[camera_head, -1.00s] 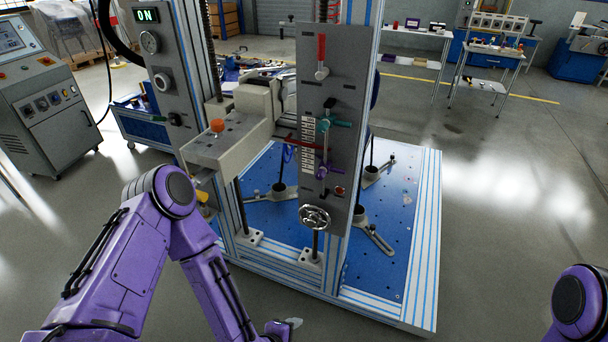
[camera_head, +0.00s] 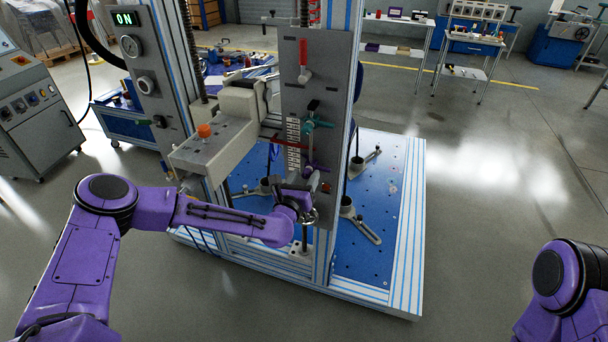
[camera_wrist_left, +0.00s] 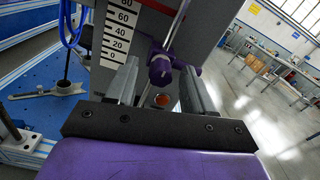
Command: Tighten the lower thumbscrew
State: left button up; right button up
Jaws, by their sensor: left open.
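The lower thumbscrew (camera_head: 315,168) is purple, with a thin bar, on the front of the grey upright panel (camera_head: 318,75). My left gripper (camera_head: 306,184) is at the lower part of the panel, close under the thumbscrew. In the left wrist view its two fingers (camera_wrist_left: 160,78) are apart, with nothing clamped between them. I cannot tell whether either finger touches the knob. The teal upper thumbscrew (camera_head: 310,122) is higher on the panel. My right gripper is out of view.
A red-handled lever (camera_head: 304,65) sits high on the panel. A red button (camera_wrist_left: 161,100) is below the purple knob. A grey block with an orange knob (camera_head: 204,130) stands left of the panel, above my left forearm. The blue perforated base (camera_head: 370,250) lies below.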

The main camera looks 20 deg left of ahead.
pick_arm(q)
jog(key=shift+w, duration=0.15)
grip_shut()
